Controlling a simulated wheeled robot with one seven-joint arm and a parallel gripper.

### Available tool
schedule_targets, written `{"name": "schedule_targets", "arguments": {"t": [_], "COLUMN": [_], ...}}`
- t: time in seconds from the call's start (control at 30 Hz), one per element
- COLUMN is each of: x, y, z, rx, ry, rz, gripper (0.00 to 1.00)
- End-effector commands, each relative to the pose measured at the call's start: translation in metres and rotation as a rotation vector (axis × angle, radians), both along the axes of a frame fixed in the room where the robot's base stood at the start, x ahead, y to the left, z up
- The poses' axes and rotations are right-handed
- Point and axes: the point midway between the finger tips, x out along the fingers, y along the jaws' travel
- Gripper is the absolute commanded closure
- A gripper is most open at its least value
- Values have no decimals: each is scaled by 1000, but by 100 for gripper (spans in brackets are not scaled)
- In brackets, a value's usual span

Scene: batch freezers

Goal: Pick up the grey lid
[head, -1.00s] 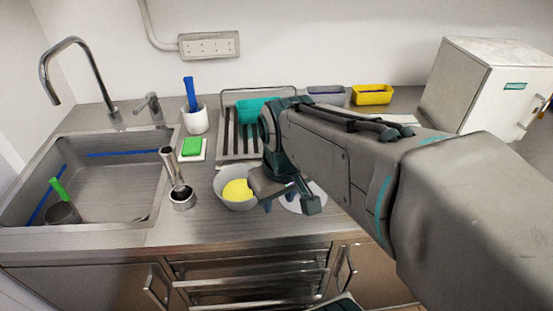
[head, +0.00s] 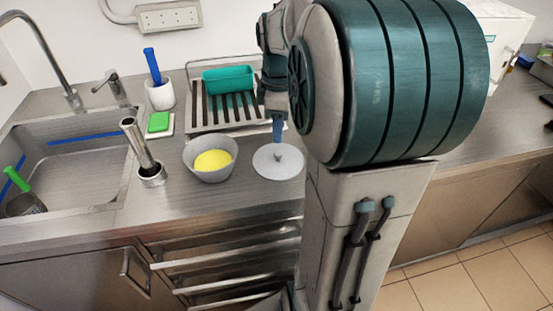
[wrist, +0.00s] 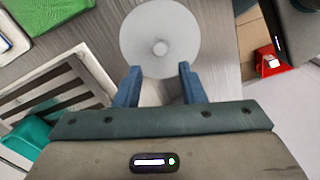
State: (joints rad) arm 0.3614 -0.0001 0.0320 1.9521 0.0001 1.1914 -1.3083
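The grey lid (head: 278,161) is a flat round disc with a small knob at its centre. It lies on the steel counter, right of a grey bowl with yellow contents (head: 211,159). In the wrist view the lid (wrist: 160,22) lies just beyond my fingertips, with its knob in line with the gap between them. My gripper (wrist: 160,72) is open and empty, its two blue fingers apart on either side of the lid's near edge. In the head view my arm hides most of the gripper; one blue finger shows just above the lid.
A dish rack (head: 210,118) with a teal tub (head: 228,79) stands behind the lid. A metal cylinder leans in a holder (head: 150,175) left of the bowl. A sink (head: 75,165) is at the left. A red object (wrist: 266,60) shows in the wrist view.

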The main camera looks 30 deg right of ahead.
Motion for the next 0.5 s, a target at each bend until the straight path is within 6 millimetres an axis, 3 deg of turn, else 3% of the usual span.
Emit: {"name": "schedule_targets", "arguments": {"t": [0.1,0.33,0.5], "x": [0,0,-1], "y": [0,0,0], "z": [-20,-36,-62], "rx": [1,0,0], "ry": [1,0,2], "rz": [-1,-2,-2], "gripper": [64,64,64]}}
